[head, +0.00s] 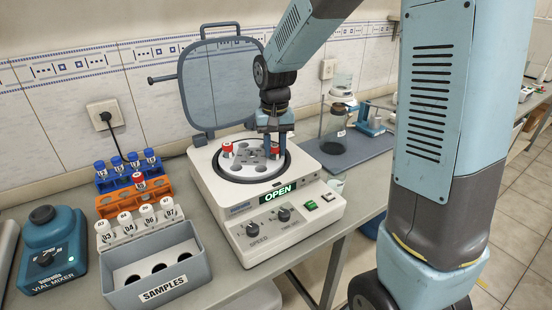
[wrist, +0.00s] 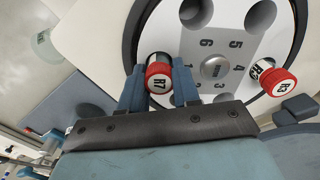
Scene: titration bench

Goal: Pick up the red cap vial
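Two red cap vials show in the round rotor of the open centrifuge. The vial labelled R7 (wrist: 158,78) lies between the two fingers of my gripper (wrist: 160,92) in the wrist view, by the number 1. My gripper also shows over the right side of the rotor in the head view (head: 274,142). The fingers flank R7's cap closely; I cannot tell whether they press on it. The vial labelled R3 (wrist: 277,82) stands by number 4, apart from the fingers; a red cap vial (head: 227,149) shows at the rotor's left in the head view. Another red cap vial (head: 139,181) stands in the orange rack (head: 120,203).
The centrifuge (head: 240,215) shows "OPEN", its lid (head: 215,80) raised behind. Left are a blue rack (head: 107,184) of blue-cap vials, white-cap vials, a SAMPLES box (head: 160,291) and a vial mixer (head: 50,250). A glassware stand (head: 335,148) is at the right.

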